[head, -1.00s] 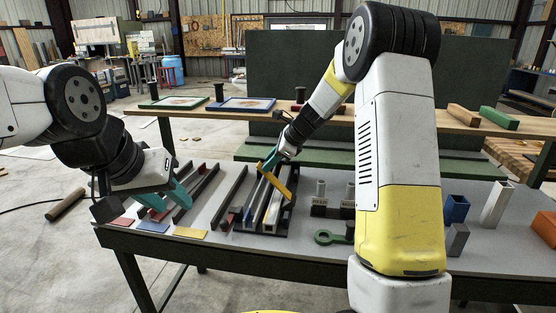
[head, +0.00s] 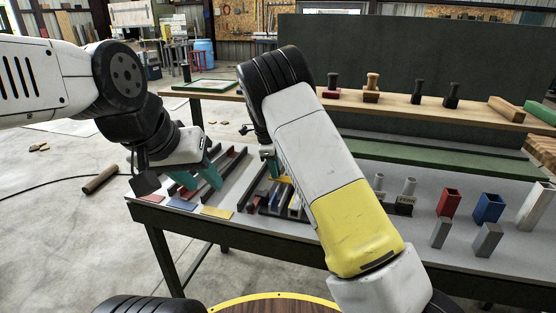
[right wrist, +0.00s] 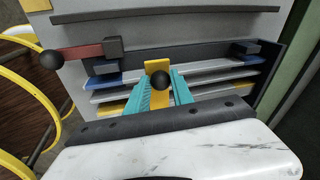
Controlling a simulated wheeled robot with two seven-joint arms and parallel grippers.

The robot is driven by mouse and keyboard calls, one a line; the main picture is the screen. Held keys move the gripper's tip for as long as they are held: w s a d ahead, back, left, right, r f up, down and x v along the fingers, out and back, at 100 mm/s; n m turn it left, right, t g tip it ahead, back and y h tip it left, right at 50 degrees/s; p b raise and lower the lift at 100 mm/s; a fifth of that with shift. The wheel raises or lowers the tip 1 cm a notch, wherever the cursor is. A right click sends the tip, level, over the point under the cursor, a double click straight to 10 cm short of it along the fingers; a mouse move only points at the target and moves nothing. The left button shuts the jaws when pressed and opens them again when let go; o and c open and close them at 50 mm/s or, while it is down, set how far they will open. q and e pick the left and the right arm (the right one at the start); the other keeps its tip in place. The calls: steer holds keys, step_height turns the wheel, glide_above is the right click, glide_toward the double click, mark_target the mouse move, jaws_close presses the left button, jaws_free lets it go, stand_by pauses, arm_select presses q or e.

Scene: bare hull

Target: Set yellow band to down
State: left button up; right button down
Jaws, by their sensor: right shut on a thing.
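A dark rack (right wrist: 268,72) with rails and blue, white and yellow strips lies on the table; it shows partly in the head view (head: 262,207). In the right wrist view a yellow band piece (right wrist: 157,66) with a black ball knob stands between the teal fingers of my right gripper (right wrist: 160,92), which is shut on it. In the head view my right forearm hides most of this gripper (head: 282,179). My left gripper (head: 197,180) is open and empty over the left part of the table, near dark rails.
A red lever (right wrist: 82,54) with a black ball sticks out left of the rack. Red, blue (head: 182,203) and yellow (head: 216,212) cards lie along the front edge. Tubes, including a red one (head: 449,202), stand on the right. A wooden shelf (head: 400,105) runs behind.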

steer(key=shift+w+a+f, duration=0.1)
steer(key=shift+a+f, duration=0.05)
steer(key=shift+f, duration=0.15)
steer(key=c, duration=1.1)
jaws_free()
steer(key=v, duration=0.7)
steer(key=shift+a+r, duration=0.2)
steer(key=shift+r, duration=0.1)
steer(key=shift+d, duration=0.1)
